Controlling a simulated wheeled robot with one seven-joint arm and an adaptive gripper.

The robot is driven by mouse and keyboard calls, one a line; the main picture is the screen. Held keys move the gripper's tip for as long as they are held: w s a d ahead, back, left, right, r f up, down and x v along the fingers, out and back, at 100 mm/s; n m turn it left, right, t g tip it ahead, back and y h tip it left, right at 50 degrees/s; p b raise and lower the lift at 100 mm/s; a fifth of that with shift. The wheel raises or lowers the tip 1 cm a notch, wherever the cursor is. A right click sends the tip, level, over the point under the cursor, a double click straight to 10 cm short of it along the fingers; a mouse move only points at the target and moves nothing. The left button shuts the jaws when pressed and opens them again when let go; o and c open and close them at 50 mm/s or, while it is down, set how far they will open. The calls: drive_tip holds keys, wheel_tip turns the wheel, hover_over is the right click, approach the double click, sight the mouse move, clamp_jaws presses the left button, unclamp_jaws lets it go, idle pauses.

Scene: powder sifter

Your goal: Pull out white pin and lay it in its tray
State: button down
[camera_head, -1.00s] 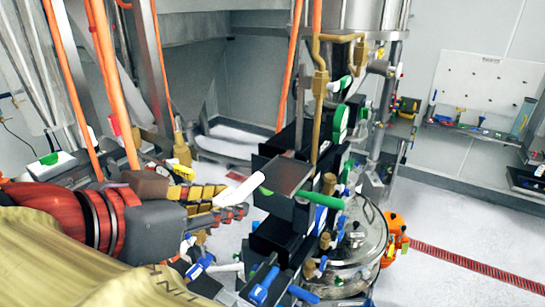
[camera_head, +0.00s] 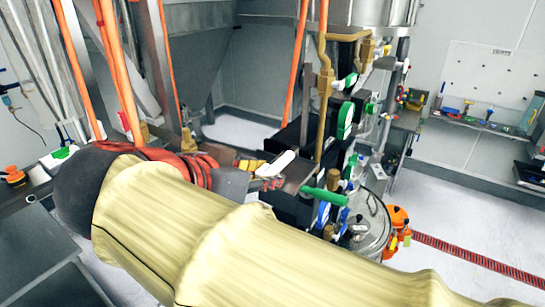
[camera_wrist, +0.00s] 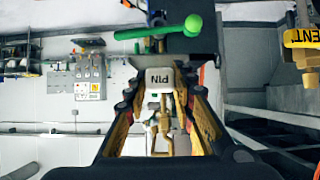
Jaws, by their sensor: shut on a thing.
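The white pin (camera_head: 279,162) shows in the head view as a pale bar at my gripper (camera_head: 266,174), slanting up to the right beside a dark metal block (camera_head: 299,173). In the wrist view its white end marked PIN (camera_wrist: 159,78) sits between the fingertips of my gripper (camera_wrist: 159,92). The jaws are shut on it. The pin's far end is hidden in the wrist view, so I cannot tell whether any of it is still inside the machine. I cannot make out the pin's tray.
A green handle (camera_head: 323,196) sticks out just right of the block; it also shows in the wrist view (camera_wrist: 158,28). Brown pipes (camera_head: 324,95) rise behind. A round steel vessel (camera_head: 372,225) stands to the right. My yellow-sleeved arm covers the foreground.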

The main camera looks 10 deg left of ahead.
sight(272, 165)
drive_tip(key=shift+w+d+p, duration=0.25)
drive_tip(key=shift+w+p, duration=0.05)
drive_tip(key=shift+w, duration=0.3)
drive_tip(key=shift+w+d+p, duration=0.25)
drive_tip(key=shift+w+d, duration=0.05)
drive_tip(key=shift+w, duration=0.3)
drive_tip(key=shift+w+d+p, duration=0.25)
drive_tip(key=shift+w+p, duration=0.05)
drive_tip(key=shift+w, duration=0.3)
drive_tip(key=shift+s+f+b, duration=0.1)
drive_tip(key=shift+f+b, duration=0.75)
drive_tip(key=shift+b, duration=0.4)
drive_tip(key=shift+f, duration=0.25)
drive_tip(key=c, duration=1.5)
unclamp_jaws()
drive_tip(key=shift+s+d+f, duration=0.1)
drive_tip(key=shift+c, duration=0.2)
drive_tip(key=shift+o, duration=0.6)
drive_tip(key=shift+f, duration=0.1)
drive_tip(key=r+v, duration=0.1)
drive_tip(key=v, duration=1.1)
drive_tip(key=shift+w, duration=0.25)
